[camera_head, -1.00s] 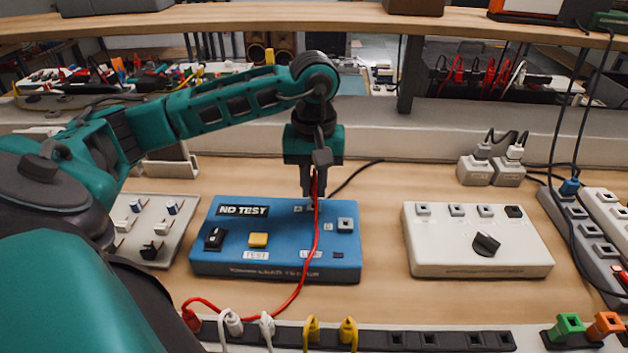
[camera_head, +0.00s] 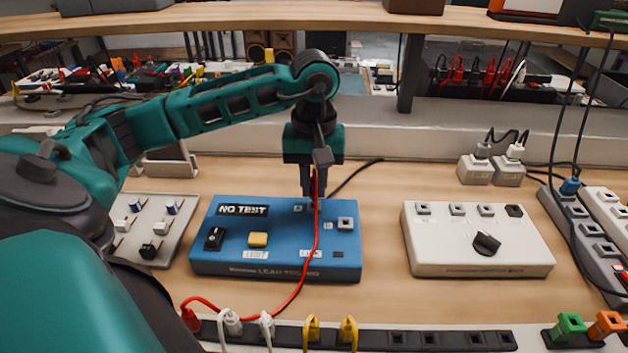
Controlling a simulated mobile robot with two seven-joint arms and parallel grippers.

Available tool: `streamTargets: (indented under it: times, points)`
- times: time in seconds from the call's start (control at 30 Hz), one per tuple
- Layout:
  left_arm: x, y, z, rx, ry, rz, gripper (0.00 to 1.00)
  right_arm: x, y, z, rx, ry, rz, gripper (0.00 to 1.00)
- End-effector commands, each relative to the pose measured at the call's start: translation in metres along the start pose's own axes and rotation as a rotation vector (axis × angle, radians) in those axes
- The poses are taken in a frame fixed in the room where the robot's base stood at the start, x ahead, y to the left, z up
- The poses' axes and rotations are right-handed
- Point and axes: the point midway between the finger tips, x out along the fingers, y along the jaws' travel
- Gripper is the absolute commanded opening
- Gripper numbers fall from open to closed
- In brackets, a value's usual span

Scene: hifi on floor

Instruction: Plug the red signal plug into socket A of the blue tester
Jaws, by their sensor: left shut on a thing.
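The blue tester (camera_head: 285,262) lies on the bench in the middle, with a "NO TEST" display, a yellow button, a black switch and sockets on its top. My left gripper (camera_head: 313,198) points down over the tester's back edge, near the label A, and is shut on the red signal plug. The plug is mostly hidden by the fingers. Its red cable (camera_head: 316,240) hangs over the tester's front and runs to a red plug (camera_head: 190,318) at the front strip. Socket A is hidden behind the gripper, so I cannot tell whether the plug is in it. My right gripper is not in view.
A white box (camera_head: 478,262) with a black knob stands to the right. A grey panel (camera_head: 170,225) with small switches is to the left. A dark socket strip (camera_head: 375,338) with several plugs runs along the front. Bare bench lies between tester and white box.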

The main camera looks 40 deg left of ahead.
Motion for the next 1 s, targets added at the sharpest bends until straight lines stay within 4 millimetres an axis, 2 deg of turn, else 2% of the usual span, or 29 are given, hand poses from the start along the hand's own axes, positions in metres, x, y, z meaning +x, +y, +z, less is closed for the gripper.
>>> streamTargets:
  times: [1.0]
  points:
    - [0.013,0.000,0.000,0.000,0.001,0.000,0.00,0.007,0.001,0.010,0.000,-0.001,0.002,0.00]
